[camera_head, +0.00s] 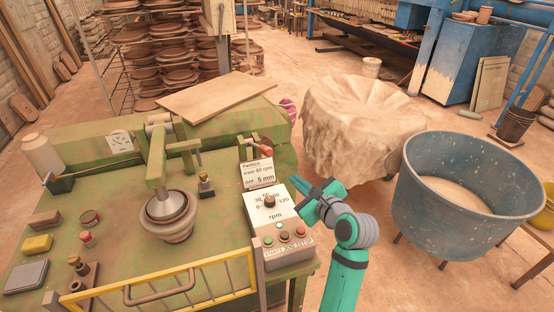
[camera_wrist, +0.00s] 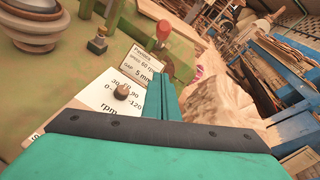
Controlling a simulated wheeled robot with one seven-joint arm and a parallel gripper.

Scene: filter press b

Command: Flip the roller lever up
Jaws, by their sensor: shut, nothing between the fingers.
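A lever with a red knob (camera_head: 266,145) stands at the right rear of the green machine, behind the speed card; I take it to be the roller lever. In the wrist view its knob (camera_wrist: 163,30) is on an upright-looking stem, partly beside the card. The roller head (camera_head: 165,205) hangs from a green arm (camera_head: 157,165) over a round mould. My gripper (camera_head: 308,188) is shut and empty, right of the control box and nearer than the lever, apart from it. In the wrist view my gripper's fingers (camera_wrist: 166,97) are together, pointing toward the area right of the lever.
The control box (camera_head: 270,215) has an rpm dial and buttons. A yellow rail (camera_head: 165,275) runs along the front. A wooden board (camera_head: 210,97) lies behind the lever. A cloth-covered tub (camera_head: 350,125) and blue-grey tub (camera_head: 460,215) stand right. Small tools sit on the machine's left.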

